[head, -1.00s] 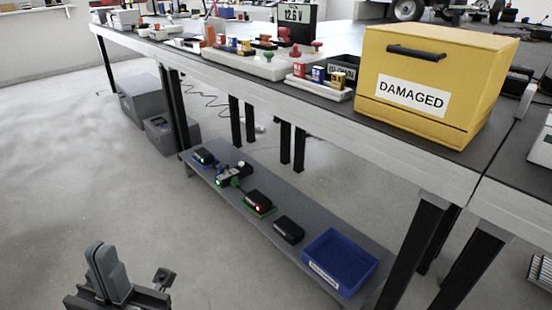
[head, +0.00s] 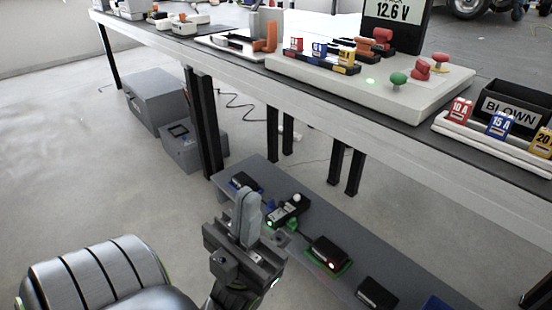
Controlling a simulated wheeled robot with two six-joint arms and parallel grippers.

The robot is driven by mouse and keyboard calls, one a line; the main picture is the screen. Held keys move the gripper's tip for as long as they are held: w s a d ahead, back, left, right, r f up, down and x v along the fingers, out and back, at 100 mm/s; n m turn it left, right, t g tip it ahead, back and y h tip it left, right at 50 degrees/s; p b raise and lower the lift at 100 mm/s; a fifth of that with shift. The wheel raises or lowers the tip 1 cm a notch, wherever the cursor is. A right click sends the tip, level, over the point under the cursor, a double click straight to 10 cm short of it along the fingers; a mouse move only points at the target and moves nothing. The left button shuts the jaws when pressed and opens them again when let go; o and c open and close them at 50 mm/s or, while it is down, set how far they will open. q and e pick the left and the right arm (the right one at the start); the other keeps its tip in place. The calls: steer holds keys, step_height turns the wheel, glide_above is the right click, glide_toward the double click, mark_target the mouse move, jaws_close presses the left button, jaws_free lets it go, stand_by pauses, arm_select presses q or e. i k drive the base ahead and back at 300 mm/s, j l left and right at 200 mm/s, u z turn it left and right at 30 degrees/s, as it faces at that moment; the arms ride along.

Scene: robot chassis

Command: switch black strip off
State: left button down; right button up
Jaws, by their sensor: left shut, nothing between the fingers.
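A black strip (head: 291,208) lies on the low grey shelf under the bench. It has a pale round knob at its far end and a small green light at its near end. My left gripper (head: 247,196) is shut and empty. In the picture it stands just left of the strip, overlapping the shelf's left edge; I see no contact with the strip. The exact gap in depth is hard to tell. The strip's switch is too small to make out. My right gripper is not in view.
Black boxes lie along the low shelf (head: 353,219), one with a red light (head: 328,253) on a green base. A blue tray (head: 437,303) shows at the bottom edge. The bench (head: 230,66) and its black legs (head: 208,125) rise above and behind.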

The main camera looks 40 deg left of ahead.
mark_target(281, 205)
steer(key=j, duration=1)
steer(key=i+j, duration=0.15)
steer(key=j, duration=0.9)
